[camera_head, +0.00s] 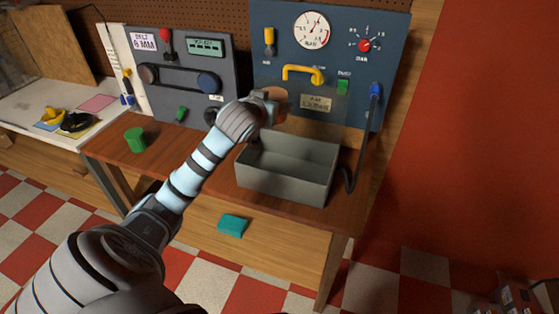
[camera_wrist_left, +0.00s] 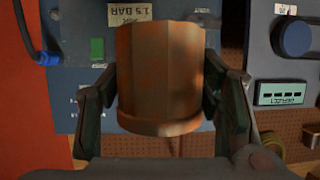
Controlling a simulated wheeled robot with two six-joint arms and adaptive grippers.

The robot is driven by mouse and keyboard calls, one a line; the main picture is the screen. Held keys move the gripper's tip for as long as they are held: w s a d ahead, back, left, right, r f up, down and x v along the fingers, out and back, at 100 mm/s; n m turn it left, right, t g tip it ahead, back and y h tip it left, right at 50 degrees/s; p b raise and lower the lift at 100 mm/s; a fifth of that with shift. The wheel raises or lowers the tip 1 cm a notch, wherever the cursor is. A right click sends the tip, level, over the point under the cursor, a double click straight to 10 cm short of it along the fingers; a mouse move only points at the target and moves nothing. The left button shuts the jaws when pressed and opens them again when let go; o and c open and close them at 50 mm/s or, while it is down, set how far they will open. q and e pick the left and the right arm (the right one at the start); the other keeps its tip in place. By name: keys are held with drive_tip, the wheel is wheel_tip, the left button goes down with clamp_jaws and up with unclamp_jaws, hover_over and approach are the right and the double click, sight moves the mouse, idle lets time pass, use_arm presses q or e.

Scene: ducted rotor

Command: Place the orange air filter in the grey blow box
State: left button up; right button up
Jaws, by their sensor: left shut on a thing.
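The orange air filter (camera_wrist_left: 160,75) is a short cylinder with a wider rim at one end. It fills the middle of the left wrist view, between the two fingers of my left gripper (camera_wrist_left: 165,100), which is shut on it. In the head view the filter (camera_head: 277,95) shows only in part past my left gripper (camera_head: 266,104), in front of the blue panel and above the back left of the box. The grey blow box (camera_head: 283,187) stands open-topped on the wooden bench, and its visible inside looks empty. My right gripper is in neither view.
The blue panel (camera_head: 262,62) with a gauge, a yellow handle (camera_head: 302,72) and a dark hose (camera_head: 364,140) stands behind the box. A grey belt panel (camera_head: 215,55) is to its left. A green cylinder (camera_head: 135,139) stands on the bench; a teal block (camera_head: 233,225) is lower down.

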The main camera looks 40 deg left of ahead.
use_arm(q)
wheel_tip(320, 180, down, 16)
drive_tip(key=b, duration=0.1)
drive_tip(key=shift+b, duration=0.3)
drive_tip(key=shift+f, duration=0.1)
drive_tip(key=shift+f, duration=0.25)
drive_tip(key=o, duration=1.2)
drive_tip(key=shift+r, duration=0.1)
drive_tip(key=p+v, duration=0.1)
drive_tip(key=v, duration=1.1)
drive_tip(key=shift+r+p, duration=0.3)
drive_tip(key=shift+r, duration=0.05)
